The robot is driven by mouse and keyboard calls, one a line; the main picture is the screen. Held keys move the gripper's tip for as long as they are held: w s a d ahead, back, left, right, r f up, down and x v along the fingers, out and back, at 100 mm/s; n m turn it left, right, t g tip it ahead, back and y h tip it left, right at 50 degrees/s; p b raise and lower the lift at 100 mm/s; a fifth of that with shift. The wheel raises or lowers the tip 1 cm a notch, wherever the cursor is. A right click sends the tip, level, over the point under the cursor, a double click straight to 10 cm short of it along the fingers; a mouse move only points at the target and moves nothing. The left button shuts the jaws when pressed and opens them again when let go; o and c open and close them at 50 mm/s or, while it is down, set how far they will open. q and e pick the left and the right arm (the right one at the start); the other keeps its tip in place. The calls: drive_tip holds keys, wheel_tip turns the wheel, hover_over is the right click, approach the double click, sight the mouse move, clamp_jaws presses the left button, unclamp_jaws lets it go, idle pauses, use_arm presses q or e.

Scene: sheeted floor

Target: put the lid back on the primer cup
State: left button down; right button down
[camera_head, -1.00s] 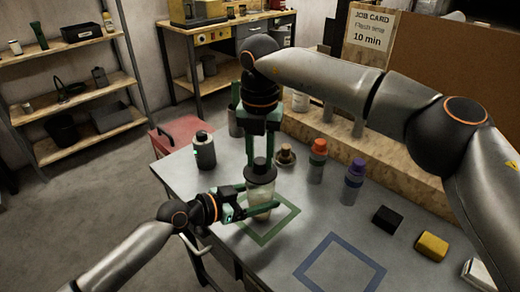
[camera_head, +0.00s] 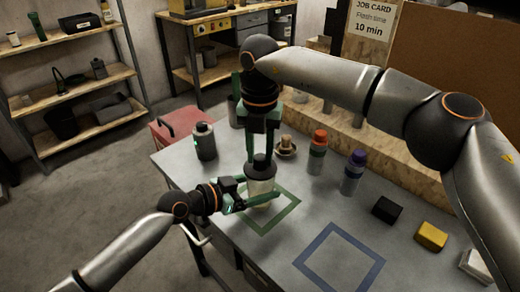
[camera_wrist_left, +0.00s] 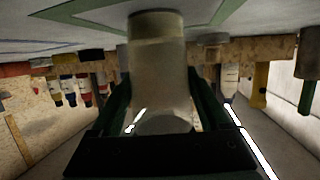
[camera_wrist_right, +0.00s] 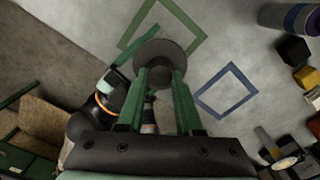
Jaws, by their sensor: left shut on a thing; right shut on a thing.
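The primer cup (camera_head: 260,187) is a pale, see-through cup standing upright over the green outlined square (camera_head: 284,218). My left gripper (camera_head: 262,196) is shut around its side; the cup also fills the left wrist view (camera_wrist_left: 158,65). The dark round lid (camera_head: 261,172) with a knob is at the top of the cup. My right gripper (camera_head: 262,150) points straight down and is shut on the lid's knob; the lid's disc shows in the right wrist view (camera_wrist_right: 160,48). I cannot tell whether the lid is fully seated, or whether the cup touches the table.
A grey canister (camera_head: 205,142) stands to the left. A small brown-topped item (camera_head: 286,146), an orange-capped bottle (camera_head: 318,155) and a purple-capped bottle (camera_head: 353,173) stand to the right. Black (camera_head: 386,210) and yellow (camera_head: 431,236) blocks lie further right. The blue outlined square (camera_head: 338,262) is empty.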

drive_tip(key=shift+f, duration=0.65)
idle(0.3)
drive_tip(key=c, duration=0.5)
unclamp_jaws()
drive_tip(key=shift+r, duration=0.1)
wheel_tip(320, 180, up, 12)
use_arm(q)
unclamp_jaws()
